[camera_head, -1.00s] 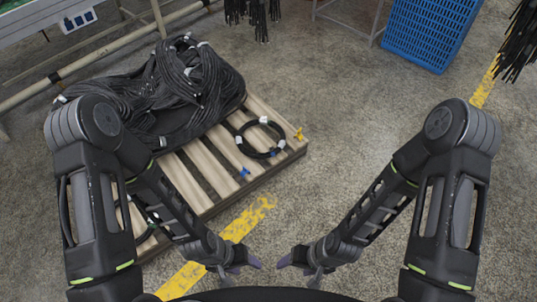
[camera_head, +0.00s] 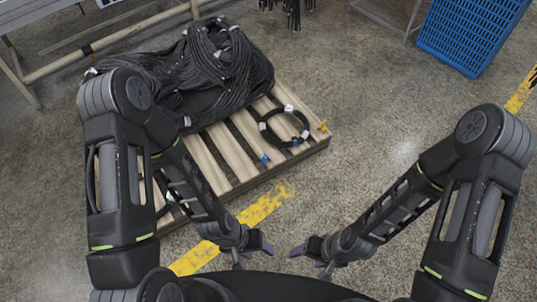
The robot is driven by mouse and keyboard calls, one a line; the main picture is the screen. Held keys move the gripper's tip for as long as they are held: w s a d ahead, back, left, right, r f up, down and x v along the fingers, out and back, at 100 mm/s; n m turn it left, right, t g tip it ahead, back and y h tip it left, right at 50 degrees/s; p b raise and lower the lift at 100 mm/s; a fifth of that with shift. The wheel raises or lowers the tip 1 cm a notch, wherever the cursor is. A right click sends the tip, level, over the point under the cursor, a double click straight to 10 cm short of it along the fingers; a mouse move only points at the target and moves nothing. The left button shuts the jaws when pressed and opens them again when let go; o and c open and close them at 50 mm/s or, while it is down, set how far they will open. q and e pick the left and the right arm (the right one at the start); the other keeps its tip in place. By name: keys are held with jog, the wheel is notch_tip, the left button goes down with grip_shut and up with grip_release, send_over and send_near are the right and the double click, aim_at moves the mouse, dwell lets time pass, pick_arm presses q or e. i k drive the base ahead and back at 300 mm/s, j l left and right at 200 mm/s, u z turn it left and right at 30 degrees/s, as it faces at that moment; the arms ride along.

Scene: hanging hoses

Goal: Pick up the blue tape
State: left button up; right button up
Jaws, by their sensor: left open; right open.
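A small blue piece (camera_head: 265,159), which looks like the blue tape, lies on the slats near the pallet's front edge. Another small blue patch (camera_head: 295,142) shows on the coiled black hose ring. My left gripper (camera_head: 262,249) is open and empty, low in front of the pallet and apart from the blue pieces. My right gripper (camera_head: 303,257) is open and empty, facing the left one over the floor. Both are small and partly dark in this view.
The wooden pallet (camera_head: 231,146) carries a large heap of black hoses (camera_head: 215,70), a hose ring (camera_head: 266,135) with white tags, and a yellow piece (camera_head: 323,127). A blue crate (camera_head: 462,35) stands at the back right. The floor right of the pallet is clear.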

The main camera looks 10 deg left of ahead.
aim_at(266, 157)
jog(key=i+j+z, duration=0.5)
jog(key=z, duration=0.2)
jog(key=i+j+z, duration=0.2)
jog(key=j+z, duration=0.2)
jog(key=i+j+z, duration=0.1)
jog(key=j+z, duration=0.25)
jog(key=j, duration=0.2)
